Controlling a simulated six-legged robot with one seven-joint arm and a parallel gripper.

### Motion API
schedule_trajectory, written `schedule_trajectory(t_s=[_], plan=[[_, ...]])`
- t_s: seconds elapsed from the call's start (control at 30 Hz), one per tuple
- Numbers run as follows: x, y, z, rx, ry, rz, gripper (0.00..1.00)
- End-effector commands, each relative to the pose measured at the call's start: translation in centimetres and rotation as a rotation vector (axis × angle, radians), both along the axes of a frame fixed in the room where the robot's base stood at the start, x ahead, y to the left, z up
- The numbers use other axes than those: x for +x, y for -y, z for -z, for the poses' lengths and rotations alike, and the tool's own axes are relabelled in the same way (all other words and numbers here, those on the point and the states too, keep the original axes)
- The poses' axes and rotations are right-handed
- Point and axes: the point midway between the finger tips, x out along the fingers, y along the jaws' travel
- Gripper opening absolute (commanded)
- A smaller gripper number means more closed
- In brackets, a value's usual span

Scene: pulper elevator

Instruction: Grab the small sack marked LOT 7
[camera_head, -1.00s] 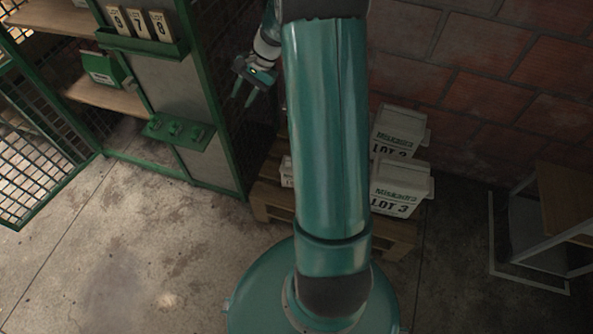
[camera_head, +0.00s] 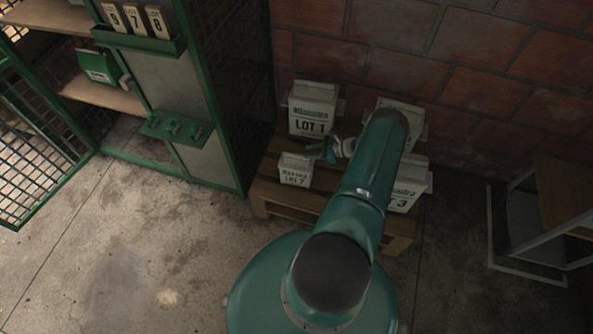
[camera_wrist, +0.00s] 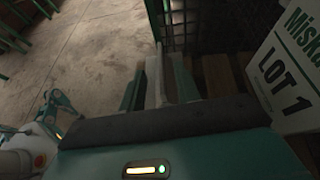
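A small white sack (camera_head: 295,170) stands at the front left of the wooden pallet. In the wrist view a pale upright shape (camera_wrist: 154,82), likely this sack, shows between the two teal fingers of my gripper (camera_wrist: 156,88). The fingers look apart; I cannot tell whether they touch it.
A larger white sack marked LOT 1 (camera_head: 313,109) stands behind; it also fills the right of the wrist view (camera_wrist: 288,70). A LOT 3 sack (camera_head: 407,186) is partly behind my arm. A green cabinet (camera_head: 180,85) with a rack of tags 9, 7, 8 stands left. Floor in front is clear.

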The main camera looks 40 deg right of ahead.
Motion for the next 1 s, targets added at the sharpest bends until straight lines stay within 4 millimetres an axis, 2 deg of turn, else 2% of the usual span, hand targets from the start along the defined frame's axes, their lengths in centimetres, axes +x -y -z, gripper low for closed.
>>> schedule_trajectory(t_s=[0.03,0.17,0.47,0.7,0.97,1.0], plan=[[-0.5,0.1,0.8,0.016,0.002,0.024,0.33],[-0.5,-0.1,1.8,0.034,0.004,0.048,0.33],[1.7,-1.6,2.9,0.033,0.002,0.046,0.33],[4.5,-3.4,4.3,0.033,0.002,0.045,0.33],[5.0,-3.5,4.4,0.032,0.003,0.047,0.33],[5.0,-3.5,4.4,0.032,0.003,0.047,0.29]])
